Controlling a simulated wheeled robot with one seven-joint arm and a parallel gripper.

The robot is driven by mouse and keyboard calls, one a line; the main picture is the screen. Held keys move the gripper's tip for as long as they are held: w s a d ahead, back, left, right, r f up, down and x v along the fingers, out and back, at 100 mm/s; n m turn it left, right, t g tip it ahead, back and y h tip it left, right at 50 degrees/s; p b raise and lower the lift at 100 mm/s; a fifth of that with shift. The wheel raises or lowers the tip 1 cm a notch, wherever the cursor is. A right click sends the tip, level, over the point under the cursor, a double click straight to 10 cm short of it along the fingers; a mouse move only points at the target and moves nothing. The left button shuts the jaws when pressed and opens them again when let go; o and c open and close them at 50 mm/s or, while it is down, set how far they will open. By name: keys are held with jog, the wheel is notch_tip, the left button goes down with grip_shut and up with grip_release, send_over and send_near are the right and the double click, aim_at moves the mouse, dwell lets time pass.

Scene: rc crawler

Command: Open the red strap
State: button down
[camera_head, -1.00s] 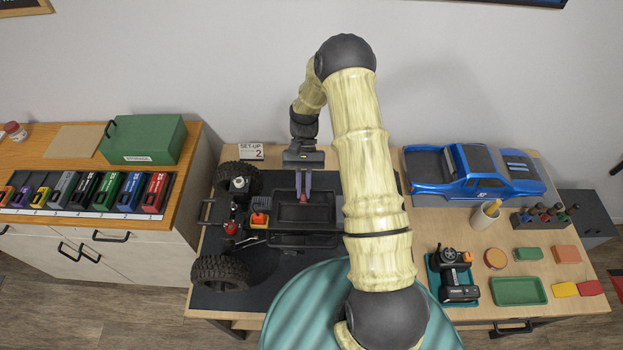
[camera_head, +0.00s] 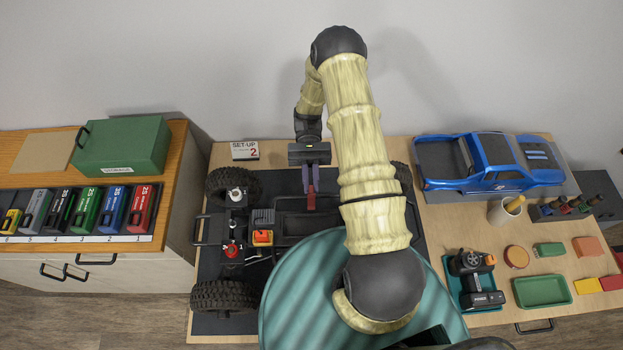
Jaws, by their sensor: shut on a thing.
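The red strap (camera_head: 311,198) shows as a narrow red piece over the black battery tray (camera_head: 290,223) of the crawler chassis. My gripper (camera_head: 310,188) points down over the tray, with its purple fingers shut on the upper part of the strap. The strap stands up from the tray between the fingertips. My arm and the teal body part hide the right and near parts of the chassis, so where the strap's lower end meets the tray is hard to tell.
A blue truck body (camera_head: 490,165) stands at the right. A transmitter in a teal tray (camera_head: 473,280) and small boxes lie near it. Colored battery packs (camera_head: 90,210) and a green storage box (camera_head: 124,146) are on the left cabinet. A gap separates cabinet and bench.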

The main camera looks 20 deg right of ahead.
jog(key=shift+w+d+f+g+y+b, duration=0.15)
jog(key=shift+w+f+g+y+b, duration=0.15)
jog(key=shift+w+g+b, duration=0.15)
jog(key=shift+r, duration=0.1)
jog(key=c, duration=1.5)
grip_release()
jog(key=shift+r+b, duration=1.4)
jog(key=shift+r, duration=3.6)
jog(key=shift+s, duration=0.1)
